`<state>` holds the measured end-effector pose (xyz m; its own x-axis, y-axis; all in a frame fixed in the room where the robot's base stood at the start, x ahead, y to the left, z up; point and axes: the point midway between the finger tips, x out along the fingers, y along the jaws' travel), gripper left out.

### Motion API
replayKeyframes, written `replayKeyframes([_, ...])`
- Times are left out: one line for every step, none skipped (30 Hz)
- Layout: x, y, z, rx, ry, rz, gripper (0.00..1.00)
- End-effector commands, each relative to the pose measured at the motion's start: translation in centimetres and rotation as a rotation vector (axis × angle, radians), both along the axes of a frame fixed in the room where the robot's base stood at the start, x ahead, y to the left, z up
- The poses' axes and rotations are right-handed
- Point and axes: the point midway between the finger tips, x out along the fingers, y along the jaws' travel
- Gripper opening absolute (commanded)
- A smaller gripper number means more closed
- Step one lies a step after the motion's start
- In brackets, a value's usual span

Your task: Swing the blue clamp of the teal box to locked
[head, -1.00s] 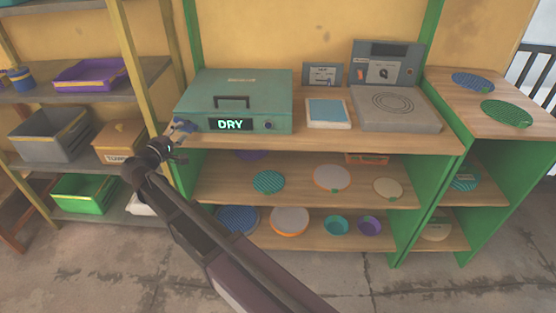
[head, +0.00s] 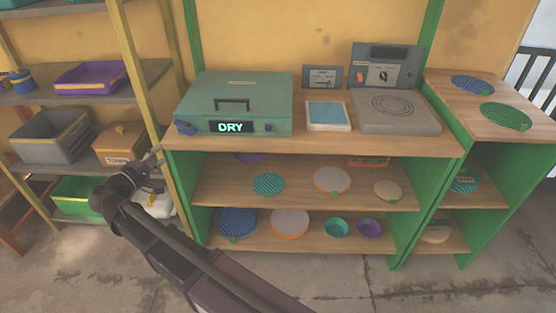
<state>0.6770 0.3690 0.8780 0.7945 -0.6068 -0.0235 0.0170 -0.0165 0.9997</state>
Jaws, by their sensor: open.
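The teal box (head: 270,94) sits shut at the left end of the wooden worktop, with a dark handle on its lid. The blue clamp (head: 185,128) is at the left end of the box's front. It is small here, and I cannot tell whether it is locked. My gripper (head: 158,156) is open and empty, below and left of the clamp and apart from it, beyond the worktop's left edge.
A blue-topped pad (head: 328,114) and a grey plate device (head: 397,112) stand right of the box. Shelves below hold several discs and bowls.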

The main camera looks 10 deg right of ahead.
Motion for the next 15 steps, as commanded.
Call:
replayKeyframes([0.1,-0.7,0.2,0.008,0.007,-0.009,0.54])
replayKeyframes([0.2,-1.0,0.2,0.014,0.014,-0.014,0.54])
replayKeyframes([0.2,-1.5,0.1,0.022,0.021,-0.02,0.54])
replayKeyframes([0.3,-1.8,0.1,0.027,0.026,-0.025,0.54])
replayKeyframes([0.3,-2.1,0.1,0.032,0.032,-0.029,0.54])
replayKeyframes([0.4,-2.6,0.0,0.041,0.04,-0.036,0.54])
replayKeyframes([0.5,-3.0,0.0,0.048,0.046,-0.042,0.54])
replayKeyframes([0.5,-3.5,0.0,0.056,0.053,-0.049,0.54])
replayKeyframes([0.6,-4.0,-0.1,0.066,0.063,-0.057,0.54])
replayKeyframes([0.7,-4.4,-0.1,0.073,0.07,-0.063,0.54])
replayKeyframes([0.7,-4.8,-0.2,0.081,0.077,-0.069,0.54])
replayKeyframes([0.8,-5.3,-0.2,0.091,0.086,-0.077,0.54])
replayKeyframes([0.8,-5.8,-0.2,0.099,0.093,-0.084,0.54])
replayKeyframes([0.9,-6.2,-0.3,0.107,0.101,-0.09,0.54])
replayKeyframes([0.9,-6.8,-0.4,0.118,0.11,-0.098,0.54])
